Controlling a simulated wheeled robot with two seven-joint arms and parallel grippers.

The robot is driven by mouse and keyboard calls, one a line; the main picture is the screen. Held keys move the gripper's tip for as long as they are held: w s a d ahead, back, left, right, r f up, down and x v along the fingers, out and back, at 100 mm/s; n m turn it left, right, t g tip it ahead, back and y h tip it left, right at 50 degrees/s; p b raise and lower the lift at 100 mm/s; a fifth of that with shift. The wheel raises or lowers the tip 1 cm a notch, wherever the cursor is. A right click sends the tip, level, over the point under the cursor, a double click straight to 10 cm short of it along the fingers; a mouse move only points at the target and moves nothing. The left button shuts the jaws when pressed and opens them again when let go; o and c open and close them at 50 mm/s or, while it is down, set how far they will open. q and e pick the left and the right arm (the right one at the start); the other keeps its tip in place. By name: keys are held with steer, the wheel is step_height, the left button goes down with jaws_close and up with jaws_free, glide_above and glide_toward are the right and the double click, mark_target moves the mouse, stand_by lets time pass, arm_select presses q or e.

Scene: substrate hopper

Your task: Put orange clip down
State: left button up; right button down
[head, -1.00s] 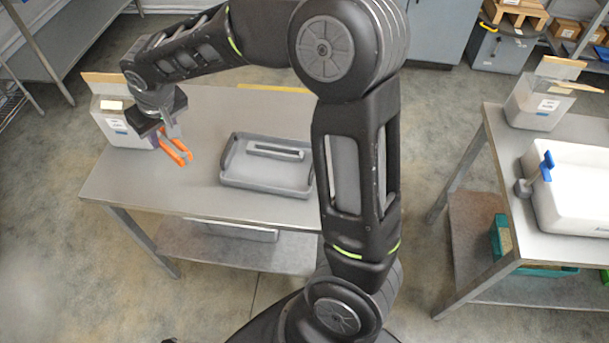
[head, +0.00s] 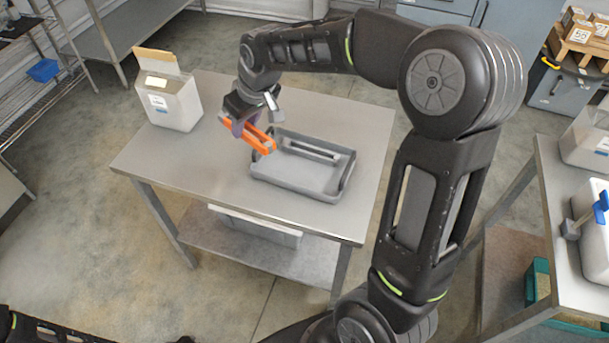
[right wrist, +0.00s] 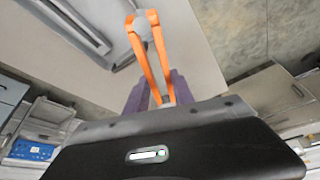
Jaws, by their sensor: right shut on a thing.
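The orange clip (head: 262,143) is held in my right gripper (head: 254,120), just left of the grey tray (head: 306,191) in the head view. It appears to be above the table, but its exact height is hard to tell. In the right wrist view the clip (right wrist: 158,62) points away from my right gripper (right wrist: 160,92), between its purple fingers. A pale rounded piece shows between the clip's far ends. The tray (right wrist: 112,58) is at the upper left there. My left gripper is not in view.
The metal table (head: 150,158) has bare room left of and in front of the tray. An open white box (head: 174,105) stands at its left back corner. A second table (head: 553,215) with a white bin (head: 594,235) stands at the right.

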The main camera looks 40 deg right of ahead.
steer(key=s+d+f+n+y+b, duration=0.1)
steer(key=s+d+f+n+b, duration=0.2)
steer(key=d+b, duration=0.4)
step_height(320, 180, down, 2)
steer(key=shift+s+d+f+n+g, duration=0.35)
steer(key=shift+d+n, duration=0.25)
steer(key=shift+d, duration=0.3)
glide_above(285, 169)
steer(key=s, duration=0.1)
steer(key=shift+s+d+f+b, duration=0.15)
steer(key=shift+d+f, duration=0.1)
steer(key=shift+f, duration=1)
steer(key=shift+w+d+f+b, duration=0.1)
steer(key=shift+d+f+b, duration=0.1)
steer(key=shift+f, duration=1)
steer(key=shift+f+y, duration=0.1)
steer(key=shift+y, duration=0.2)
steer(key=shift+f, duration=2.4)
